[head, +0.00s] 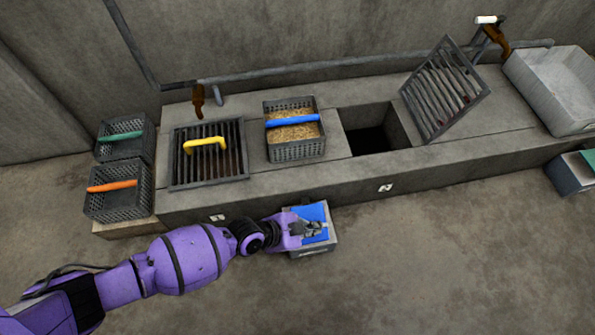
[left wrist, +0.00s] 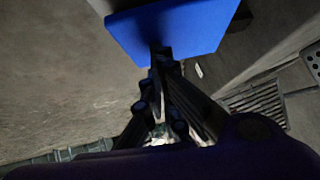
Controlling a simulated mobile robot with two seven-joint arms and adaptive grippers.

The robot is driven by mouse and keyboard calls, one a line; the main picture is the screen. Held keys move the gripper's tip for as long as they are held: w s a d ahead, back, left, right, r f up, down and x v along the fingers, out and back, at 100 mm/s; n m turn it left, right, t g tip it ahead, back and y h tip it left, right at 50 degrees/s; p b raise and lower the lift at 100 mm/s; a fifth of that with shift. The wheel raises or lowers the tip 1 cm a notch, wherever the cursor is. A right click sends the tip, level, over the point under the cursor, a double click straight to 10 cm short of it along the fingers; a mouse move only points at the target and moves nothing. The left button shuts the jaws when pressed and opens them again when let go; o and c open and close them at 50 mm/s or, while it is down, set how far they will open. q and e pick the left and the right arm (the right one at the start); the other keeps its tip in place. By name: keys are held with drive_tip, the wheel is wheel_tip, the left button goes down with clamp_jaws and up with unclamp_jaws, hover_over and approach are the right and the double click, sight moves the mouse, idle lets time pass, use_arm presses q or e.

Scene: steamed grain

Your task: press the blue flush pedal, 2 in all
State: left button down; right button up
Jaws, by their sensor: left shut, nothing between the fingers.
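The blue flush pedal (head: 316,212) is a flat blue plate on a grey box (head: 315,249) on the floor, against the front of the concrete bench. My left gripper (head: 318,229) is shut and empty, with its fingertips over the pedal in the head view. In the left wrist view the blue pedal (left wrist: 178,32) fills the top middle, and the shut fingers (left wrist: 160,55) reach its near edge. I cannot tell whether the tips touch the plate or whether it is pushed down. My right gripper is not in view.
The bench holds a yellow-handled grate (head: 208,168), a blue-handled basket of grain (head: 293,140), an open pit (head: 370,130) with a raised grate (head: 445,90), and a pale basin (head: 553,92). A green-topped box (head: 573,172) stands at right. The foreground floor is clear.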

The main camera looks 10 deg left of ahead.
use_arm(q)
drive_tip(key=shift+s+d+f+b, duration=0.1)
drive_tip(key=shift+d+f+b, duration=0.05)
drive_tip(key=shift+f+b, duration=0.3)
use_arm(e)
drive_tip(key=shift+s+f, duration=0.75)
use_arm(q)
drive_tip(key=shift+s, duration=0.15)
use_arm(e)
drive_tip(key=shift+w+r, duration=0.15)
use_arm(q)
drive_tip(key=shift+s+r+p, duration=0.1)
drive_tip(key=shift+r+p, duration=0.25)
drive_tip(key=shift+p, duration=0.3)
drive_tip(key=r+p, duration=0.2)
drive_tip(key=r, duration=0.1)
drive_tip(key=r+p, duration=0.1)
drive_tip(key=shift+s+d+r+p, duration=0.2)
drive_tip(key=shift+s+p, duration=0.2)
drive_tip(key=f+p+v, duration=0.1)
drive_tip(key=p+v, duration=0.1)
drive_tip(key=v, duration=0.7)
drive_tip(key=shift+s+a+p, duration=0.4)
drive_tip(key=shift+s, duration=0.1)
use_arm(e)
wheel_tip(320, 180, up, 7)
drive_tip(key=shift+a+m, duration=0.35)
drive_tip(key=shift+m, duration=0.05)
